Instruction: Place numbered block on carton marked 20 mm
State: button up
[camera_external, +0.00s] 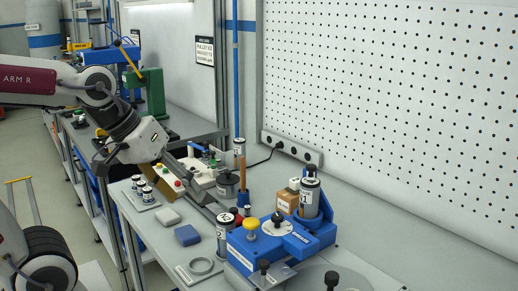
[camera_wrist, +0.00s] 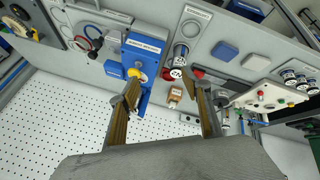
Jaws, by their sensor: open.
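The small brown carton (camera_external: 287,201) stands on the bench beside the blue fixture, with a white label too small to read. In the external view, my wrist is up at the left, well away from the carton.
A blue fixture (camera_external: 270,245) with knobs and a labelled grey cylinder (camera_external: 309,198) stands near the carton. Another labelled cylinder (camera_external: 225,235), a blue block (camera_external: 187,235) and a grey block (camera_external: 167,217) lie left. Several small cylinders stand on a plate (camera_external: 143,203). A pegboard (camera_external: 400,100) rises behind.

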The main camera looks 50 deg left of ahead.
jog(key=s+a+f+m+y, duration=0.1)
jog(key=s+m, duration=0.4)
jog(key=s, duration=0.1)
jog(key=shift+s+a+f+g, duration=0.3)
jog(key=shift+s+f, duration=0.1)
dwell(0.9)
